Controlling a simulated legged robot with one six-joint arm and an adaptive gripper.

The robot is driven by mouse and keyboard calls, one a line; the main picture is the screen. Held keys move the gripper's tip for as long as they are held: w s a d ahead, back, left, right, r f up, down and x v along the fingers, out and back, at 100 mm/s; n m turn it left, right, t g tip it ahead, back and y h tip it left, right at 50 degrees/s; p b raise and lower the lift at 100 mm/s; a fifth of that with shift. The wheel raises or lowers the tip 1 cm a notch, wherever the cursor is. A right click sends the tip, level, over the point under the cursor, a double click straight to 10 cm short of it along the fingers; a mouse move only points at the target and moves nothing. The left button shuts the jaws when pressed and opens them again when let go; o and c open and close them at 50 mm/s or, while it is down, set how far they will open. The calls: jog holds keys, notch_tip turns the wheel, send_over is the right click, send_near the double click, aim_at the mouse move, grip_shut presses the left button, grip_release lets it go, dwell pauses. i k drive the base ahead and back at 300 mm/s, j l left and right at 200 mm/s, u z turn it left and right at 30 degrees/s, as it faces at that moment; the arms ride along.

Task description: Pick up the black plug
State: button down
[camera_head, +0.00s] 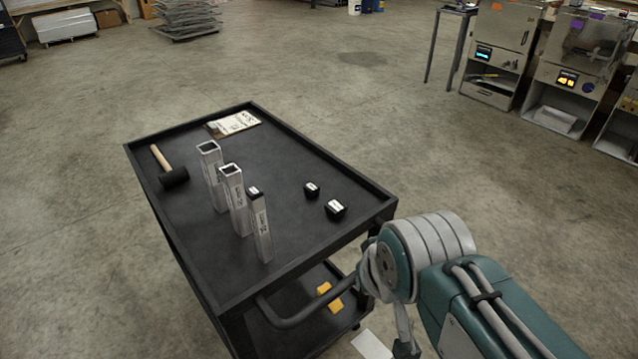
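Two small black plugs with white labels lie apart on the black cart top: a smaller black plug (312,189) and a larger black plug (335,209) nearer the front right edge. Three square aluminium tubes stand upright to their left. The tall rear tube (212,178) and the middle tube (235,201) have open tops. The front, thinner tube (261,230) has a dark cap (254,191) on its top end. My arm shows at the lower right, beside the cart handle, but my gripper is not in view.
The cart (300,260) has a raised rim and a side handle (305,312). A mallet (168,170) and a clipboard (233,123) lie on its top. A yellow object (329,298) sits on the lower shelf.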

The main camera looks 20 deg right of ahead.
aim_at(312, 189)
jog(key=i+l+u, duration=0.15)
jog(key=l, duration=0.15)
jog(key=i+l+u, duration=0.2)
jog(key=l+u, duration=0.15)
jog(key=l, duration=0.3)
jog(key=i+l+u, duration=0.2)
jog(key=l, duration=0.15)
jog(key=i+l+u, duration=0.1)
jog(key=i+l, duration=0.1)
jog(key=l, duration=0.1)
